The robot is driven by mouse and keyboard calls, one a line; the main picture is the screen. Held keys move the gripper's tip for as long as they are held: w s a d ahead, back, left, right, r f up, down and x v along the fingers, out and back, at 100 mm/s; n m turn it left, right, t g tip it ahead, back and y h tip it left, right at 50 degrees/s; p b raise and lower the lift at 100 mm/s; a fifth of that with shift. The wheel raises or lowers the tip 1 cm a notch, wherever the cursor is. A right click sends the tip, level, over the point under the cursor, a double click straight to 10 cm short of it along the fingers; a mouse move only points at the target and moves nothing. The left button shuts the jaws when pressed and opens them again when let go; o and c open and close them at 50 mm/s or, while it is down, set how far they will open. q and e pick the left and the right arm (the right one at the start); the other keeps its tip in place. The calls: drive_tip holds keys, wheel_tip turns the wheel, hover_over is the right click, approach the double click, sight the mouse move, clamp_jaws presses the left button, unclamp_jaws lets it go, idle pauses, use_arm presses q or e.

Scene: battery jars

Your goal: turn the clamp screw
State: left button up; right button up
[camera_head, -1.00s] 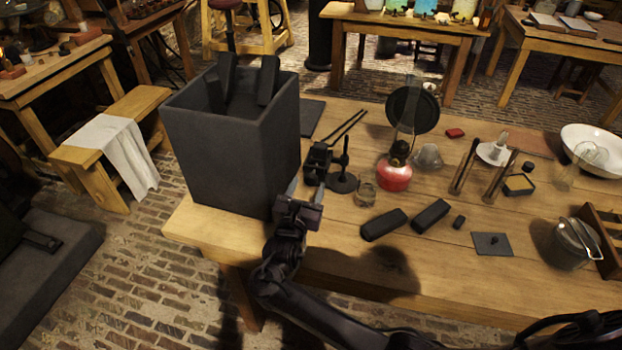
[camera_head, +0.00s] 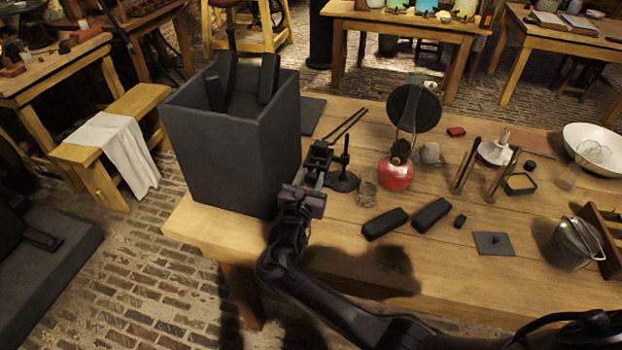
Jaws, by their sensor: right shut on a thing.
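A small black clamp (camera_head: 318,153) stands on the wooden table, just right of the big dark grey box. My right gripper (camera_head: 312,180) reaches up from the front edge to the near side of the clamp. Its fingers are shut on the clamp screw, which the fingers and gripper body mostly hide. How far the screw is turned cannot be seen. My left gripper is not in view.
The tall grey box (camera_head: 225,150) holds dark slabs and stands close left of my right gripper. A black stand (camera_head: 343,172), a small glass (camera_head: 368,193) and a red lamp (camera_head: 396,174) are to the right. Two dark blocks (camera_head: 385,223) lie nearer; the front table strip is clear.

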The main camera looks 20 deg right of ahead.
drive_tip(key=m+p, duration=0.1)
drive_tip(key=m, duration=0.1)
drive_tip(key=shift+r+m+p, duration=0.1)
drive_tip(key=shift+m+p, duration=0.2)
drive_tip(key=shift+m, duration=0.1)
drive_tip(key=shift+m+p, duration=0.5)
drive_tip(key=shift+m, duration=1.6)
drive_tip(key=o, duration=1)
drive_tip(key=shift+v, duration=3.9)
